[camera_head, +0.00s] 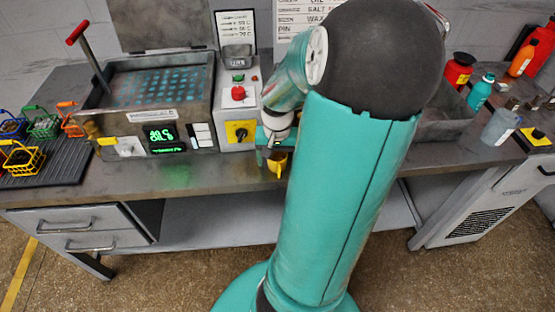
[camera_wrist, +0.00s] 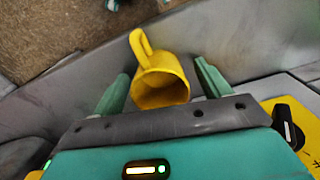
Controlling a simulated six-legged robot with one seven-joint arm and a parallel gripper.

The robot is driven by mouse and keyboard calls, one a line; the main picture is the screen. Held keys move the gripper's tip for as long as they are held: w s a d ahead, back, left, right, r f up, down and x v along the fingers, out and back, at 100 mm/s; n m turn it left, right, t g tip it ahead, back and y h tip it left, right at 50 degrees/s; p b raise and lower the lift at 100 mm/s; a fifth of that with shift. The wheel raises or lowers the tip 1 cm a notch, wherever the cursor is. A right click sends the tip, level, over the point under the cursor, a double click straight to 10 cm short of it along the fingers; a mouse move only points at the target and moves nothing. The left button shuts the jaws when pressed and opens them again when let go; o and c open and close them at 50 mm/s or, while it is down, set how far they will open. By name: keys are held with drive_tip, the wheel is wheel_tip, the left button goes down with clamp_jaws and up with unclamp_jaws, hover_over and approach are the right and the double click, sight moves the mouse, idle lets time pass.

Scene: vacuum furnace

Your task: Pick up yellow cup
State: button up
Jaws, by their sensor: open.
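The yellow cup (camera_wrist: 163,82) is in the wrist view between the two green fingers of my gripper (camera_wrist: 158,88). Its handle points up and to the left in that view, and its open mouth faces my gripper. Both fingers look apart from the cup, with a gap on each side. In the head view the cup (camera_head: 277,163) is a small yellow shape at the front edge of the bench, just below my gripper (camera_head: 272,148). My arm hides the area to its right.
The bench (camera_head: 220,178) holds a furnace bath (camera_head: 158,95) and a control box with a red button (camera_head: 238,94) behind the cup. Small wire baskets (camera_head: 22,158) stand at the left. Bottles (camera_head: 480,92) and a grey bin (camera_head: 440,125) stand at the right.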

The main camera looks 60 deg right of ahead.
drive_tip(key=c, duration=1.1)
drive_tip(key=shift+r, duration=0.15)
